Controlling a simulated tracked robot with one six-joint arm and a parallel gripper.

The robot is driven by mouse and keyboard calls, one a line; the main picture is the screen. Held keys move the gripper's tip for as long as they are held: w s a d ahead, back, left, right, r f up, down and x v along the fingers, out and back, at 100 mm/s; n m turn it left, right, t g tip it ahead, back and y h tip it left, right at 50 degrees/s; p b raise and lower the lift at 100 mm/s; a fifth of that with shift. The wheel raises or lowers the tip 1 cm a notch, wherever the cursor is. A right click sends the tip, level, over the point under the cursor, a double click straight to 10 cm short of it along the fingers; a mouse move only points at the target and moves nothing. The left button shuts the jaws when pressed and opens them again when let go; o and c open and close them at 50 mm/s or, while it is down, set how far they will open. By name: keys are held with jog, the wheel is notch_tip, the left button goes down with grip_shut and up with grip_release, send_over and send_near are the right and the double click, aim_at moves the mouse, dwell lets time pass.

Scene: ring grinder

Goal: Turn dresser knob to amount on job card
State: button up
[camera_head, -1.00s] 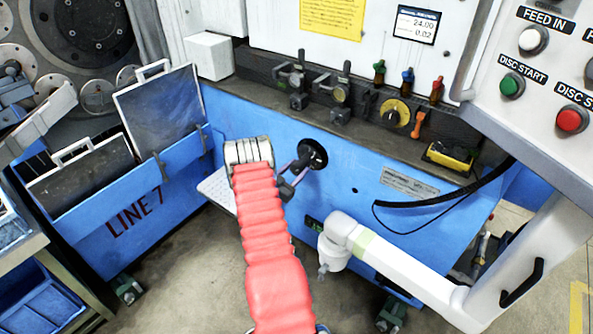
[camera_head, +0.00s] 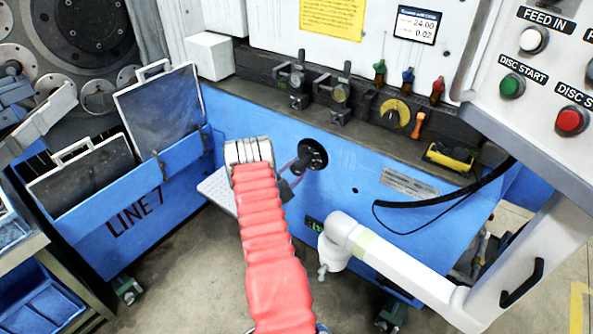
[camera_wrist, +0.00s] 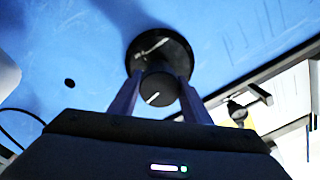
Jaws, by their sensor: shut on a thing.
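The black dresser knob (camera_head: 313,154) sits on the blue machine front. In the wrist view the knob (camera_wrist: 160,88) shows a white mark on its hub and another white mark on the wider black dial (camera_wrist: 150,50) behind it. My gripper (camera_head: 298,165) is at the knob, with its two fingers on either side of the hub. In the wrist view my gripper (camera_wrist: 158,95) is shut on the knob. My red-sleeved arm hides part of the machine front.
Gauges (camera_head: 340,92) line the ledge above. A blue rack with dark plates (camera_head: 160,110) stands left.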

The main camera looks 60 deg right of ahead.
jog(key=shift+f, duration=0.1)
jog(key=o, duration=1)
jog(key=shift+o, duration=0.2)
jog(key=shift+a, duration=0.15)
jog(key=w+a, duration=0.2)
jog(key=a, duration=1.1)
jog(key=shift+a, duration=0.2)
jog(key=shift+w, duration=0.1)
